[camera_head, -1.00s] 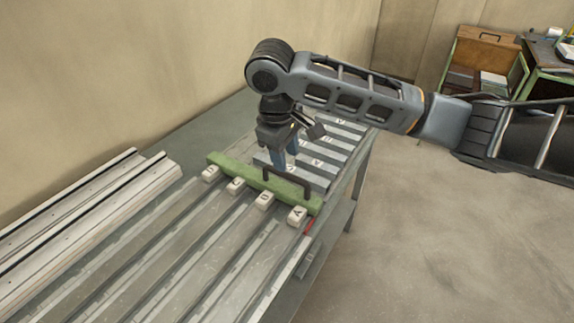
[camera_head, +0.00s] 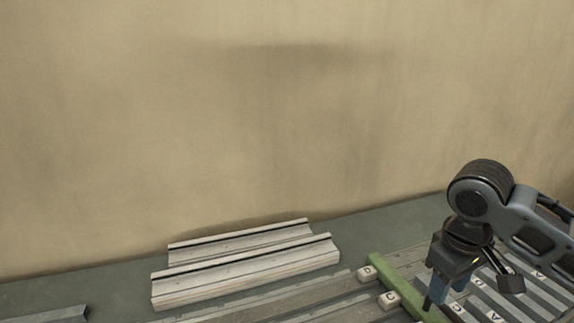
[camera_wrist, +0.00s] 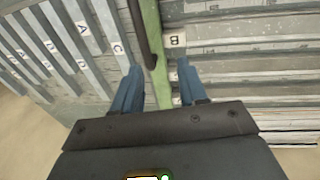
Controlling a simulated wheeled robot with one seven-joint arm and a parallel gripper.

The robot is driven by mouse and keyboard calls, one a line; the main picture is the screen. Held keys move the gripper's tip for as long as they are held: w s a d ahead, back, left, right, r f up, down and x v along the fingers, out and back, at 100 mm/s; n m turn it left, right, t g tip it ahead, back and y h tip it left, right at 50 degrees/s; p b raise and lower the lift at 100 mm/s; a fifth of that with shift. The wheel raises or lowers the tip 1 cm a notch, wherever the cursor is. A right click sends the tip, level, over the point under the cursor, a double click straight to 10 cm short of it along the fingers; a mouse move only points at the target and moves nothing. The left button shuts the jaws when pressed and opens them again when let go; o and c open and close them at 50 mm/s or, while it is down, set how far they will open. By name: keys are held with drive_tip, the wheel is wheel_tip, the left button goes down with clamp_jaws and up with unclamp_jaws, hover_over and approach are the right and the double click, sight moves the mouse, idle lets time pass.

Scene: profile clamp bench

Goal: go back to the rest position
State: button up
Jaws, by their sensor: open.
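My gripper (camera_head: 438,300) is at the lower right of the head view, pointing down over the green clamp bar (camera_head: 385,268). In the wrist view its two blue fingers stand apart and empty, one on each side of the green bar (camera_wrist: 152,20). A dark handle (camera_wrist: 140,38) on the bar shows just beyond the fingertips. I cannot tell whether the fingers touch the bar. The near end of the bar is out of the head view.
Pale metal profiles (camera_head: 250,270) lie on the bench's left. The wall (camera_head: 250,120) rises close behind.

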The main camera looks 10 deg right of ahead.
drive_tip(key=a+r+m+t+y, duration=0.1)
drive_tip(key=a+m+t+y, duration=0.6)
drive_tip(key=a, duration=2.3)
drive_tip(key=s+d+f+t+h, duration=0.1)
drive_tip(key=s+d+f+t, duration=0.15)
drive_tip(key=s, duration=0.55)
drive_tip(key=s+d+f+t+h, duration=0.2)
drive_tip(key=s+d+f, duration=0.15)
drive_tip(key=s, duration=0.35)
drive_tip(key=s+d+f+t+h, duration=0.1)
drive_tip(key=s+d+f+t, duration=0.15)
drive_tip(key=s, duration=0.55)
drive_tip(key=s+d+r+n, duration=0.2)
drive_tip(key=s+d+r, duration=0.1)
drive_tip(key=s+d, duration=0.2)
drive_tip(key=s+d+r+n+h, duration=0.1)
drive_tip(key=s+d, duration=0.4)
drive_tip(key=s, duration=0.5)
drive_tip(key=shift+r+n+h, duration=0.3)
drive_tip(key=shift+r+n, duration=0.2)
drive_tip(key=shift+r, duration=0.4)
drive_tip(key=shift+s+a, duration=0.1)
